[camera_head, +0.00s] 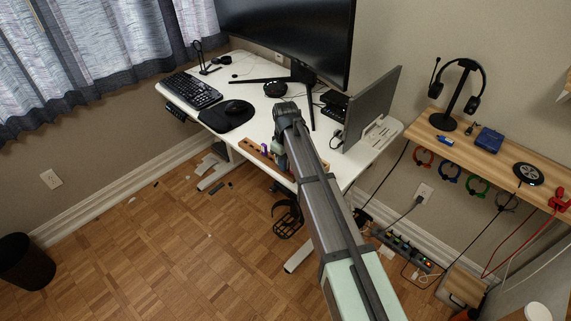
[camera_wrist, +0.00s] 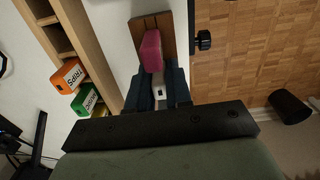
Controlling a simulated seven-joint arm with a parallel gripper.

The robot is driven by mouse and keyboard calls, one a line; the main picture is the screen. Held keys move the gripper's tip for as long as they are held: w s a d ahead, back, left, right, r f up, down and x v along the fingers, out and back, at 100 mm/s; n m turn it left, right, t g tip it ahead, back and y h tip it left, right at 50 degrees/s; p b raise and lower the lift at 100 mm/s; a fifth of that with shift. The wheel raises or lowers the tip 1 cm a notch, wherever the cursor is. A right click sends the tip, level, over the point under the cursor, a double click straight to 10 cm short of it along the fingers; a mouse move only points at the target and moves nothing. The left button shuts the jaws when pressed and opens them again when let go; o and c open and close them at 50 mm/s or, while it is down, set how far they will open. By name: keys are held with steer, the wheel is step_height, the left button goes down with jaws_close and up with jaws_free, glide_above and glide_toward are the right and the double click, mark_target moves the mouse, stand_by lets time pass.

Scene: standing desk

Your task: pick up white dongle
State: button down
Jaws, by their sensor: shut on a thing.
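The white dongle (camera_wrist: 159,92) shows as a small white piece with a dark slot, between the two dark fingers of my gripper (camera_wrist: 159,84) in the wrist view. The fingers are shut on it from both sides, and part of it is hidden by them. A magenta block (camera_wrist: 151,50) lies just beyond the fingertips, over a brown wooden strip (camera_wrist: 166,22). In the head view my arm reaches over the desk's front edge, and the dongle is hidden behind it.
Orange (camera_wrist: 68,76) and green (camera_wrist: 87,100) labelled boxes stand by a wooden shelf at left in the wrist view. The white desk (camera_head: 255,120) holds a keyboard (camera_head: 191,90), a mouse (camera_head: 238,106) and a large monitor (camera_head: 300,35). A grey screen (camera_head: 371,108) stands right of my arm.

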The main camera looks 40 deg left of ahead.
steer(key=shift+r, duration=0.1)
step_height(320, 180, up, 9)
steer(key=shift+w+r, duration=0.1)
steer(key=w+d+f, duration=0.2)
steer(key=w+d, duration=0.7)
steer(key=shift+f, duration=0.25)
stand_by(0.5)
steer(key=shift+f, duration=0.15)
